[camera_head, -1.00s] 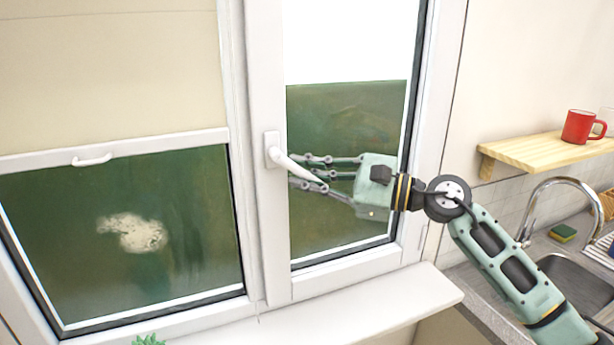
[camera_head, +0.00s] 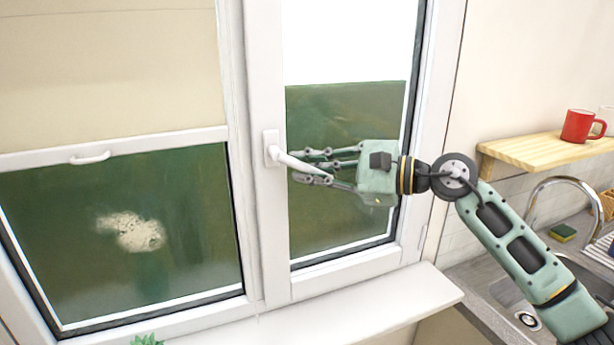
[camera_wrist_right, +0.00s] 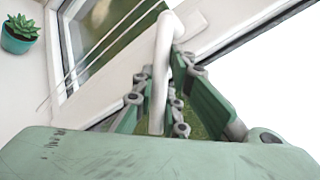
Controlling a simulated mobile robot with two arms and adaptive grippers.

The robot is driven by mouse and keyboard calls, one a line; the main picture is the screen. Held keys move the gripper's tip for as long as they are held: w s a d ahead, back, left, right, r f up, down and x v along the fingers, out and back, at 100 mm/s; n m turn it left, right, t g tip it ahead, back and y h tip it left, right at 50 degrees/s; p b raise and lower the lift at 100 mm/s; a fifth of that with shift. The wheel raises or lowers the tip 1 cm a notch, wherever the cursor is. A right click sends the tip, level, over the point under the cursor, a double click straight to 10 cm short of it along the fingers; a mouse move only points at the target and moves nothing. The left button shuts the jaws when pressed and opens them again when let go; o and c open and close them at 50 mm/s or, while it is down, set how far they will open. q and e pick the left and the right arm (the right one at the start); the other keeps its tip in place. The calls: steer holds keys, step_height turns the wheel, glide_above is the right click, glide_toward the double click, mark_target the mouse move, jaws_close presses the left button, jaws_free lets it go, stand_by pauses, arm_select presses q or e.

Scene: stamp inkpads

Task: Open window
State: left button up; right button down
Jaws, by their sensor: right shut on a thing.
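The right window sash (camera_head: 265,220) has a white frame and stands flush in its surround. Its white handle (camera_head: 290,160) points right and slightly down from its base plate. My right gripper (camera_head: 318,166) comes from the right and is shut on the handle's lever. In the right wrist view the handle (camera_wrist_right: 160,75) runs between the fingers (camera_wrist_right: 155,105) toward the palm. My left gripper is not in view.
A left window (camera_head: 150,230) with a roller blind (camera_head: 110,70) adjoins. A white sill (camera_head: 370,305) runs below. A potted succulent (camera_wrist_right: 20,32) stands on it. A shelf with a red mug (camera_head: 578,126), a tap (camera_head: 560,182) and a sink (camera_head: 510,295) are at right.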

steer(key=shift+w+d+r+n+h, duration=0.15)
steer(key=shift+d+r+n+h, duration=0.15)
steer(key=shift+r+n+h, duration=0.5)
steer(key=shift+d+r+n+h, duration=0.2)
steer(key=shift+r+n+h, duration=0.55)
steer(key=shift+h, duration=0.45)
steer(key=s+d+n+g+y+b, duration=0.1)
steer(key=s+d+n+g+b, duration=0.3)
steer(key=s+d, duration=0.6)
steer(key=shift+s+d+b, duration=0.2)
steer(key=shift+s+b, duration=0.25)
steer(key=shift+s, duration=0.2)
steer(key=c, duration=1.7)
jaws_free()
steer(key=shift+c, duration=0.2)
